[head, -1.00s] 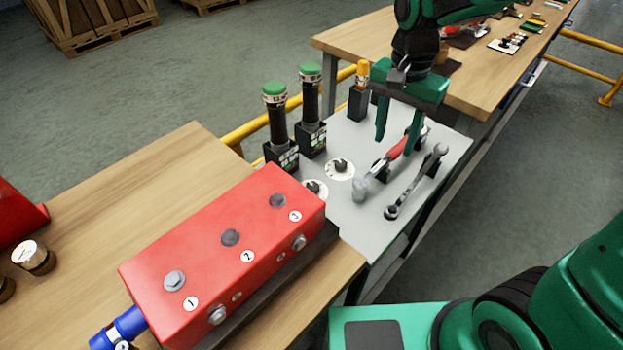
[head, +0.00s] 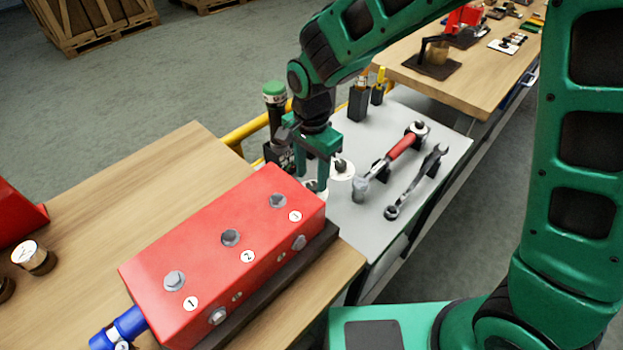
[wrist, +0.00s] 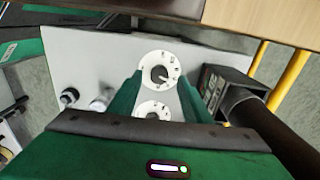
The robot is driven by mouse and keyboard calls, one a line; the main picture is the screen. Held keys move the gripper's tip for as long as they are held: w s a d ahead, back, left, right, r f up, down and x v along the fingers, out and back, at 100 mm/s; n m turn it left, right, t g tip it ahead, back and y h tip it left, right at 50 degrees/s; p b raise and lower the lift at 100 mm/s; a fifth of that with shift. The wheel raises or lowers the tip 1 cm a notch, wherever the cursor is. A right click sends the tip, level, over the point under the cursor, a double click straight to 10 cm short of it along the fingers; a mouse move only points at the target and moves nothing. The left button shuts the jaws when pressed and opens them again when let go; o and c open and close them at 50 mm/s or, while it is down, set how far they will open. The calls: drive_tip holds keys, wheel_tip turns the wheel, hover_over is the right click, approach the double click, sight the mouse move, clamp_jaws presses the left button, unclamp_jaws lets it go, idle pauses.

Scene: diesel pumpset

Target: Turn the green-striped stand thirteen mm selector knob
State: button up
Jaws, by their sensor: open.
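Two white dials with dark knobs lie on the grey plate (head: 375,215). In the wrist view, the upper dial (wrist: 160,72) shows between my fingertips and the lower dial (wrist: 154,109) lies partly hidden between the fingers. In the head view one dial (head: 342,170) is partly visible beside my gripper (head: 312,176), and the other is mostly covered. My gripper is open, pointing down and holding nothing; contact is unclear. A green-capped tool (head: 275,92) stands in a black stand (head: 277,158). The second green-capped tool is hidden. Which knob is the thirteen mm one is unreadable.
A red box (head: 215,255) with bolts stands close beside the gripper. A red-handled wrench (head: 402,147) and a spanner (head: 418,182) lie on supports to the right. A black holder (head: 358,103) stands behind.

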sight(312, 189)
drive_tip(key=shift+f, duration=1.35)
drive_tip(key=shift+c, duration=0.2)
drive_tip(key=c, duration=1)
